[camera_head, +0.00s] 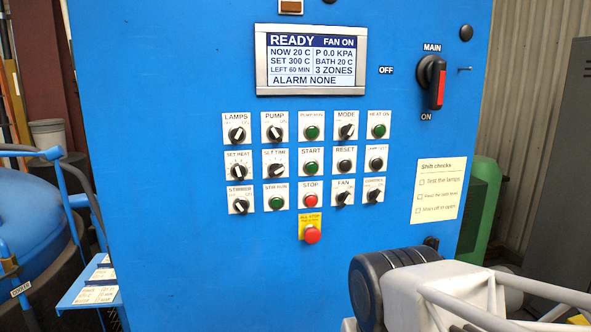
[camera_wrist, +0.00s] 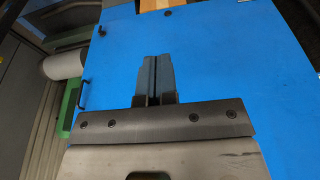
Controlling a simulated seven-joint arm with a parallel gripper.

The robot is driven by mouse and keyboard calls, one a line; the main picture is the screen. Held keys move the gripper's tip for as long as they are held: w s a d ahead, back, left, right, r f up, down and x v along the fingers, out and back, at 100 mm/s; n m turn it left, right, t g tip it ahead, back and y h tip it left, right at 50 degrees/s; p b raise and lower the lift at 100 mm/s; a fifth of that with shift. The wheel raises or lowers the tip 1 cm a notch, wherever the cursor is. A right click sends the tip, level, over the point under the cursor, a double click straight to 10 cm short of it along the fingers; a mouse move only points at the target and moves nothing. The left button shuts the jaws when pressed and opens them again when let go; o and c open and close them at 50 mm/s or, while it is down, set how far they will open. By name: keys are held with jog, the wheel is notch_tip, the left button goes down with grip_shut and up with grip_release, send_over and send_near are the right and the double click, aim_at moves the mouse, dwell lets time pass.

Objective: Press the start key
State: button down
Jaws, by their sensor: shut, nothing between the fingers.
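The start key (camera_head: 311,168) is a round green button on a white plate labelled START, in the middle row of the blue panel (camera_head: 180,120). The red STOP button (camera_head: 311,200) is just below it, and the yellow-plated red emergency button (camera_head: 312,235) is lower still. My gripper shows in the wrist view (camera_wrist: 154,80), its two fingers together with nothing between them, over a plain blue surface. The start key does not show in the wrist view. In the head view my arm is at the lower right, clear of the keys, and the fingers are not seen.
The display (camera_head: 311,60) reads READY, FAN ON and ALARM NONE. Several knobs and buttons surround the start key. The red-handled main switch (camera_head: 437,83) is at the upper right, pointing to ON. A shift checks note (camera_head: 438,190) is at the right. A blue side shelf (camera_head: 75,290) juts out lower left.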

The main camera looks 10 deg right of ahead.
aim_at(313, 172)
jog(key=shift+r, duration=0.1)
dwell(0.4)
jog(key=w+a+r+m+t, duration=0.2)
jog(key=w+r+m+t, duration=0.4)
jog(key=w+r, duration=1.3)
notch_tip(313, 172, up, 2)
jog(key=shift+r+m+h, duration=0.1)
jog(key=shift+m+h, duration=0.3)
jog(key=shift+m, duration=0.8)
jog(key=shift+w, duration=0.1)
jog(key=shift+w, duration=4.25)
jog(key=shift+w, duration=0.15)
jog(key=shift+w, duration=0.3)
